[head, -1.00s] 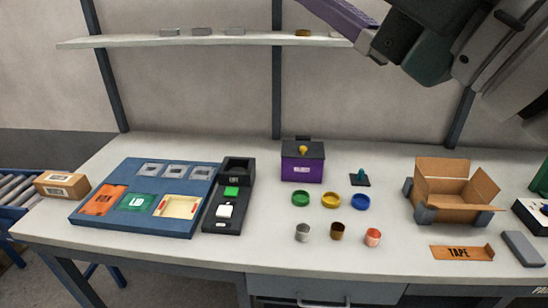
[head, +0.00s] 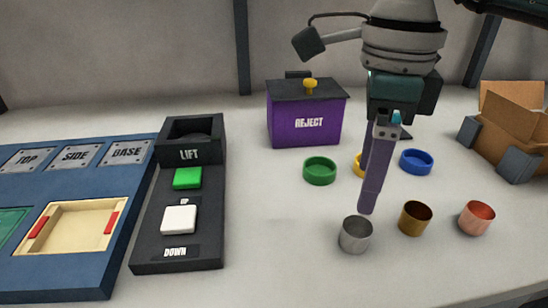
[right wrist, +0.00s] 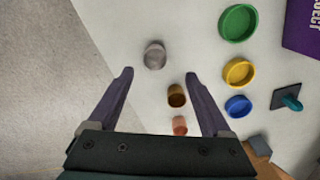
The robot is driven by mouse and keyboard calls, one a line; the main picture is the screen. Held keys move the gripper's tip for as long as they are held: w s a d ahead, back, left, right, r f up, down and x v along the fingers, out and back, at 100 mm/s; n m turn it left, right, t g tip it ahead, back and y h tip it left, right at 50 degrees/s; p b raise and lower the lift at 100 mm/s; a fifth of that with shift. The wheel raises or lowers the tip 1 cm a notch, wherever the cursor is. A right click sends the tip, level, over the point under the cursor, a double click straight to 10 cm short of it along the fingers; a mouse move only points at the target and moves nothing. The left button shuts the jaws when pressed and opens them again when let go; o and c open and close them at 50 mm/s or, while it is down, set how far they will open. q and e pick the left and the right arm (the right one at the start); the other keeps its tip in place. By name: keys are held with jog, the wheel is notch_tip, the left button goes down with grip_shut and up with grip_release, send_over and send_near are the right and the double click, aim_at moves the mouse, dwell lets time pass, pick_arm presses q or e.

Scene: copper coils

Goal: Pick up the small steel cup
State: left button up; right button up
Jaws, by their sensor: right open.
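The small steel cup (head: 356,235) stands upright on the table, left of a brass cup (head: 415,218) and a copper cup (head: 476,218). My right gripper (head: 367,205) points down just above and behind the steel cup in the head view, apart from it. In the right wrist view, the open purple fingers (right wrist: 160,76) are empty, and the steel cup (right wrist: 155,56) lies just beyond the fingertips, nearer the left finger. The brass cup (right wrist: 177,96) shows between the fingers. My left gripper is not in view.
Green (head: 320,171), yellow (head: 359,165) and blue (head: 416,161) round dishes stand behind the cups. A purple reject box (head: 304,118) is at the back. A black lift panel (head: 147,246) and blue board (head: 122,215) are left, a cardboard box (head: 510,136) right.

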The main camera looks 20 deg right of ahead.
aim_at(360, 219)
jog(key=f, duration=0.5)
jog(key=s+f, duration=0.1)
jog(key=f, duration=0.1)
jog(key=shift+a+f, duration=0.1)
jog(key=shift+f, duration=0.2)
grip_shut()
dwell(0.4)
